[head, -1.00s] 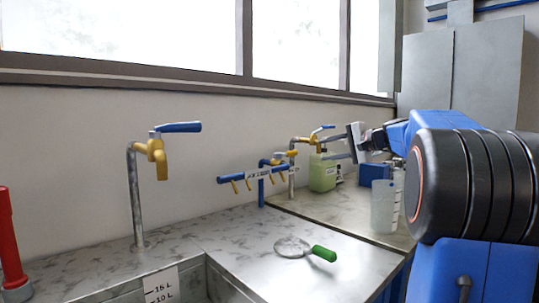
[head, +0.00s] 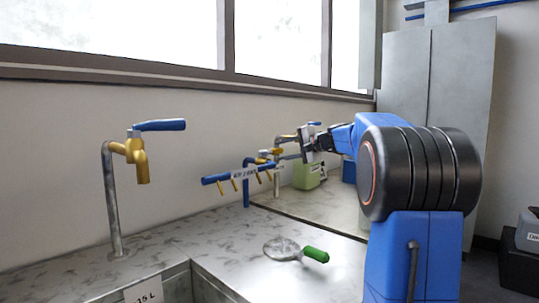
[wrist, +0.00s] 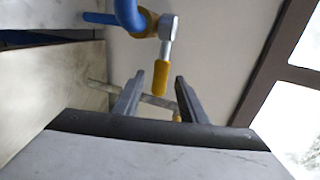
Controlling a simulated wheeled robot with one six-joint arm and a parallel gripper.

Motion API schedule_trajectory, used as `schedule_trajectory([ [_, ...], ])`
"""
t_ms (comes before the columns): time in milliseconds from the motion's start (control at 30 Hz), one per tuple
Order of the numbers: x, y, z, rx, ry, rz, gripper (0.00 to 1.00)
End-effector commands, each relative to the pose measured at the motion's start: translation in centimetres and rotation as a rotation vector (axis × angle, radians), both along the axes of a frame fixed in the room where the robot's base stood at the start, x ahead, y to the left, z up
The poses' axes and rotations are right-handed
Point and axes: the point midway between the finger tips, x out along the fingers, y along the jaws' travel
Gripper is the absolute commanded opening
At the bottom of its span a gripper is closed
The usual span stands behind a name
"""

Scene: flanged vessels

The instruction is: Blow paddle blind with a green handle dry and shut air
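The paddle blind (head: 283,249) lies flat on the steel counter, its green handle (head: 316,254) pointing right. The blue air pipe (head: 246,193) stands behind it, with a row of yellow-tipped parts and a white label. My gripper (head: 287,149) is raised near the pipe's right end, overlapping the far tap in the head view. In the wrist view its two fingers (wrist: 158,100) are apart with nothing held between them. A yellow lever (wrist: 161,78) on a silver stem shows just ahead of the gap, below the blue pipe (wrist: 128,14). I cannot tell whether it touches a finger.
A tap with a blue handle (head: 160,125) stands at the left beside the sink (head: 170,285). A green-yellow jug (head: 308,175) stands on the back counter behind my gripper. The wall and window are close behind the pipes. The counter around the paddle blind is clear.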

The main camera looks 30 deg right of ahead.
Motion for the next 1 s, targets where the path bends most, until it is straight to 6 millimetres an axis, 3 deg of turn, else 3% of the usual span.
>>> schedule_trajectory([
  [200,3.5,1.4,-1.0,0.0,0.0,0.002,0.38],
  [400,5.7,2.1,-1.6,-0.001,0.0,0.001,0.38],
  [867,6.6,2.4,-1.9,0.0,0.0,-0.001,0.38],
  [1000,6.6,2.4,-1.9,0.0,0.0,0.0,0.07],
])
